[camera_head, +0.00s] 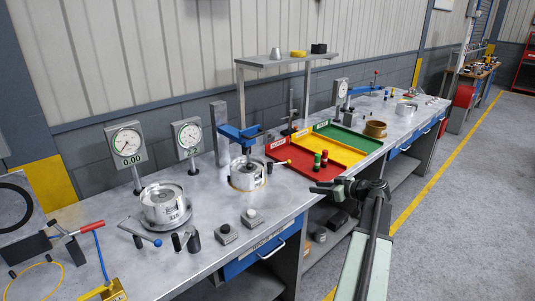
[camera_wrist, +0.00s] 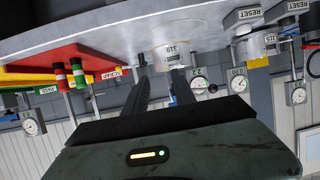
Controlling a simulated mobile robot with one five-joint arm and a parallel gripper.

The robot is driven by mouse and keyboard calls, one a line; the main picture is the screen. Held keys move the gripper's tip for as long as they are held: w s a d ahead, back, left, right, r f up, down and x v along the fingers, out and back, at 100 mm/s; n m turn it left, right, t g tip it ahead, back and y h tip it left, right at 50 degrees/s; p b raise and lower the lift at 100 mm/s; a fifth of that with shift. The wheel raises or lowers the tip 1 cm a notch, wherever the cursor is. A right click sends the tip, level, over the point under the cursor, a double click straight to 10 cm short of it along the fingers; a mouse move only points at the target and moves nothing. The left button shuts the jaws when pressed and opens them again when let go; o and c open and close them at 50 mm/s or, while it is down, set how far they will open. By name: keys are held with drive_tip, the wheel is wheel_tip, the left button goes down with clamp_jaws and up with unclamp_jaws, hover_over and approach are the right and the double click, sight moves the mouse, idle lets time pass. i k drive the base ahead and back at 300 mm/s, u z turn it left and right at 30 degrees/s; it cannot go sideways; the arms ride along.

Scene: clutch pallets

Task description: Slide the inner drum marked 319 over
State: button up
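A silver drum (camera_head: 247,174) stands upright on the bench under a blue press arm (camera_head: 240,133). It also shows in the wrist view (camera_wrist: 170,57), with a small marking that looks like 319. A second silver drum (camera_head: 163,206) stands on a round plate at the left; in the wrist view (camera_wrist: 259,47) its marking looks like 315. My gripper (camera_head: 318,187) is off the bench's front edge, to the right of both drums. In the wrist view my gripper (camera_wrist: 160,76) has its two dark fingers apart with nothing between them. The wrist view is upside down.
A red tray (camera_head: 290,175), a yellow tray and a green tray lie right of the press. Red and green pegs (camera_head: 317,162) stand there. A brass ring (camera_head: 375,129) stands beyond. Two small blocks (camera_head: 226,233) sit near the front edge. Dial gauges (camera_head: 126,143) stand behind.

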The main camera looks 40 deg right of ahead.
sight(242, 179)
drive_tip(key=i, duration=0.95)
drive_tip(key=u, duration=0.05)
